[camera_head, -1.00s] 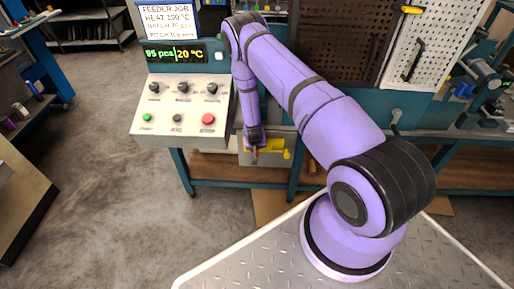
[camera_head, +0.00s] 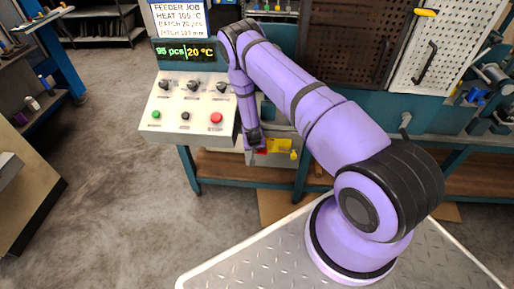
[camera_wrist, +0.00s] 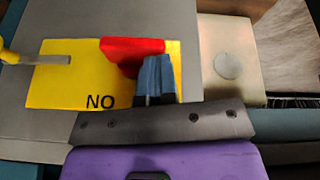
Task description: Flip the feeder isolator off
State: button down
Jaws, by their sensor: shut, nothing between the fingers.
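The feeder isolator is a yellow plate (camera_wrist: 60,88) with a red handle (camera_wrist: 128,48) on a grey box. Lettering reading "NO" shows at the plate's lower edge in the wrist view. My gripper (camera_wrist: 157,68) is shut and empty, its blue fingertips overlapping the right end of the red handle in that view. I cannot tell whether they touch it. In the head view my gripper (camera_head: 254,146) points down beside the isolator's yellow plate (camera_head: 281,144), and a bit of the red handle (camera_head: 261,151) shows by the fingertips. The fingers hide part of the plate and handle.
A yellow-handled tool (camera_wrist: 15,55) with a metal shaft reaches over the plate's left end. A control panel (camera_head: 190,112) with knobs and buttons stands left of my arm, a display reading 95 pcs and 20 °C above it. A pegboard (camera_head: 355,40) stands behind.

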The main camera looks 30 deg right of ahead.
jog(key=shift+w+a+f, duration=0.15)
jog(key=shift+a+f, duration=0.2)
jog(key=shift+a, duration=0.1)
dwell(0.4)
jog(key=shift+a, duration=0.1)
jog(key=v, duration=1.1)
jog(key=shift+d, duration=0.35)
jog(key=shift+r, duration=0.1)
